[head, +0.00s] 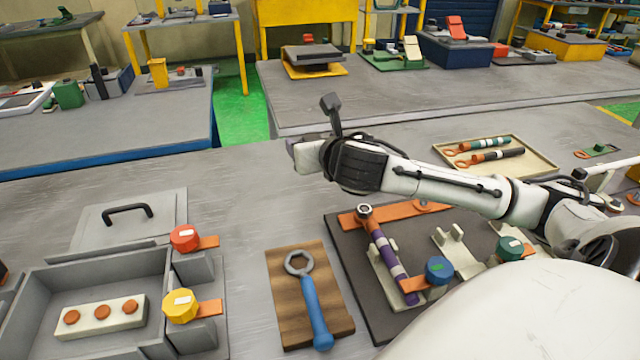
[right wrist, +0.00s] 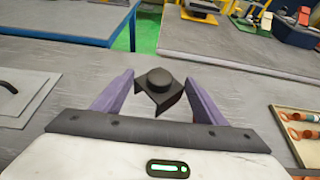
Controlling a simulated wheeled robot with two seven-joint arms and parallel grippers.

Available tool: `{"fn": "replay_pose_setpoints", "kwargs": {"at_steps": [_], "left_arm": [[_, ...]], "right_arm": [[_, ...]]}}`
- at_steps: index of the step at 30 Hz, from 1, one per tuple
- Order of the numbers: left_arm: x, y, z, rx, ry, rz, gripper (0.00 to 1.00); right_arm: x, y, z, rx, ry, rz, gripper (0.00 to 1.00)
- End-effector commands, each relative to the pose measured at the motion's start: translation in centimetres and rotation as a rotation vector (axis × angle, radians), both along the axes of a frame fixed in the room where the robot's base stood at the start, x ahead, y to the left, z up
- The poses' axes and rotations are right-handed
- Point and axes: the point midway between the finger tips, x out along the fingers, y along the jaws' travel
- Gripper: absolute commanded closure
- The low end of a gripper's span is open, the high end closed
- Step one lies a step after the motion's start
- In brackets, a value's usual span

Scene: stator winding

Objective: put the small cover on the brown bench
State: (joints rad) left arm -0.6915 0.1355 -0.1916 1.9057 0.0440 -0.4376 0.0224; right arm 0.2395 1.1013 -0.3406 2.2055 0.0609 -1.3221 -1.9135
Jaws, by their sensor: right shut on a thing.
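The small cover (right wrist: 172,100) is a dark grey plate with a round knob on top, seen in the right wrist view. My right gripper (right wrist: 158,92) is shut on it, with a purple finger on each side. The cover is held in the air over the grey table. In the head view my right gripper (head: 305,156) reaches in from the right, and its own body hides the cover there. No bench here is plainly brown; a brown wooden board (head: 284,318) lies on the near table with a blue-handled wrench (head: 314,305) on it. My left gripper is not in view.
A grey box (head: 60,277) with a lid (head: 160,212) stands at left. A dark mat (head: 345,245) with tools and a beige tray (head: 541,159) lie at right. Other benches stand behind, across a green floor.

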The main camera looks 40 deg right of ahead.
Motion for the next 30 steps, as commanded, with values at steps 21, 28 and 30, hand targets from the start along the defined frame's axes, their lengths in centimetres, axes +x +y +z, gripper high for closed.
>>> {"fn": "replay_pose_setpoints", "kwargs": {"at_steps": [21,28,30], "left_arm": [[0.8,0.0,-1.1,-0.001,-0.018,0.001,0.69],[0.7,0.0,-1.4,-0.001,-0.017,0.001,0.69],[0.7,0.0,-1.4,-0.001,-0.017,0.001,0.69]], "right_arm": [[-0.2,-1.8,-8.6,0.004,0.003,-0.029,0.56],[-0.2,-1.9,-10.8,0.002,0.000,-0.029,0.56],[-0.2,-1.9,-10.7,0.001,-0.001,-0.029,0.56]]}}
